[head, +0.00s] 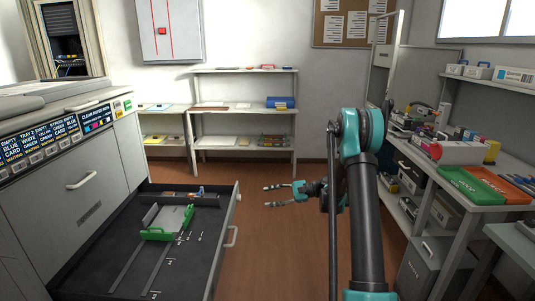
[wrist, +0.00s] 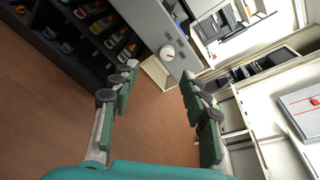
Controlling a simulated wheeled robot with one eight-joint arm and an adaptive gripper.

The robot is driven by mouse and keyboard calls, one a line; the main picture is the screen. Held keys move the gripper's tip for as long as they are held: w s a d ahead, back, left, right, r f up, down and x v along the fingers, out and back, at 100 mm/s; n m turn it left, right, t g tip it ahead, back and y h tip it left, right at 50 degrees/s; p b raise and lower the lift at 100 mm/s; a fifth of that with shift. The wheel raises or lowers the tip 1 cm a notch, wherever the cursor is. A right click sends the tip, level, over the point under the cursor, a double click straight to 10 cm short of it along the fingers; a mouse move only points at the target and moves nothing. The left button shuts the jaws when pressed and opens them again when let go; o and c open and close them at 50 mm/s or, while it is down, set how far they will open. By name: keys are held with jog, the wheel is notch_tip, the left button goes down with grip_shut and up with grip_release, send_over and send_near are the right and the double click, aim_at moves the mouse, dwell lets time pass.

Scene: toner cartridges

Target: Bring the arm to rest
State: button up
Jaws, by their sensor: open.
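My gripper (head: 285,195) is in the middle of the head view, held in the air over the brown floor, to the right of the open drawer. Its two fingers point left and are spread apart with nothing between them. In the wrist view my gripper (wrist: 160,88) shows both green-padded fingers wide apart, with bare floor and part of a grey cabinet beyond them. My teal and black arm rises in front of the camera and bends at a teal joint; it hides part of the wall and floor behind.
A printer's drawer (head: 85,270) stands open at the lower left, with a green-ended tray part (head: 157,234) inside. A white shelf unit (head: 243,113) stands at the back wall. A cluttered workbench (head: 460,181) runs along the right. The floor (head: 280,250) between is clear.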

jog(key=s+d+r+n+t+h, duration=0.15)
jog(key=s+h, duration=0.25)
jog(key=s, duration=0.4)
jog(key=s+d+r+n+h, duration=0.1)
jog(key=s+d+n+h, duration=0.2)
jog(key=s, duration=0.5)
jog(key=s+d+f+n+t+h, duration=0.1)
jog(key=s+d+f+n+h, duration=0.1)
jog(key=s+d, duration=0.4)
jog(key=s+d+f+n+t+h, duration=0.1)
jog(key=s+d+n+h, duration=0.3)
jog(key=s, duration=0.9)
jog(key=d+f+h, duration=0.1)
jog(key=d+h, duration=0.1)
jog(key=shift+s+d+h, duration=0.25)
jog(key=shift+s+h, duration=0.05)
jog(key=shift+s, duration=0.1)
jog(key=shift+f, duration=0.1)
jog(key=shift+c, duration=0.3)
